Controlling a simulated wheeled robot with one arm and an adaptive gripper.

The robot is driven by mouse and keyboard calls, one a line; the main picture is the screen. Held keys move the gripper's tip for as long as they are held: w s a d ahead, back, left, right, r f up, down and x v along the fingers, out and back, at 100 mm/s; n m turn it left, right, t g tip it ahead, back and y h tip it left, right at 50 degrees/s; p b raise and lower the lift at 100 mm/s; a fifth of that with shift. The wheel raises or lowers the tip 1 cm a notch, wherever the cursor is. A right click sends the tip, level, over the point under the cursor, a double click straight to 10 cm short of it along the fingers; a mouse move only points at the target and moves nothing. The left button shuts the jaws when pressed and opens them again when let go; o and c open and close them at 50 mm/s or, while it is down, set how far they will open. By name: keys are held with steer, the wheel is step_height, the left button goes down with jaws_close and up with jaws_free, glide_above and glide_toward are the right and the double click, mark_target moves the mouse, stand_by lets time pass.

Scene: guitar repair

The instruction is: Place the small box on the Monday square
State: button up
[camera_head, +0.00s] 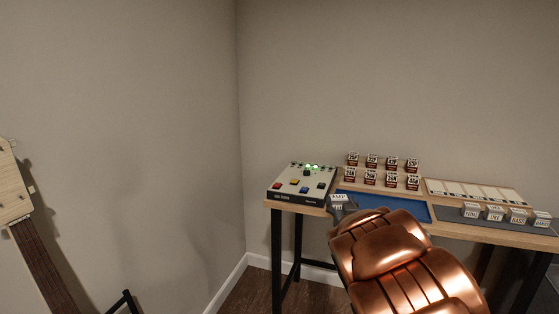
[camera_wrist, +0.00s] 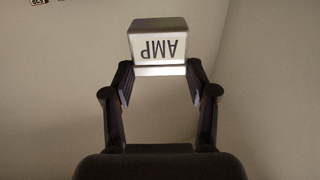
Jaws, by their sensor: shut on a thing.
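My gripper (camera_wrist: 160,75) is shut on a small white box labelled AMP (camera_wrist: 158,46), which shows upside down between the fingertips in the wrist view. In the head view the AMP box (camera_head: 338,199) is held near the front left edge of the table, beside the blue mat (camera_head: 412,208). A pale strip divided into several squares (camera_head: 478,191) lies at the back right of the table. Its lettering is too small to read, so I cannot tell which square is Monday.
Several small white boxes (camera_head: 494,213) stand on a grey mat at the right of the wooden table (camera_head: 460,231). A control box with colored buttons (camera_head: 302,183) sits at the left. A guitar (camera_head: 35,245) is at far left.

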step_height(320, 180, up, 16)
steer(key=p, duration=1.4)
steer(key=shift+f, duration=0.15)
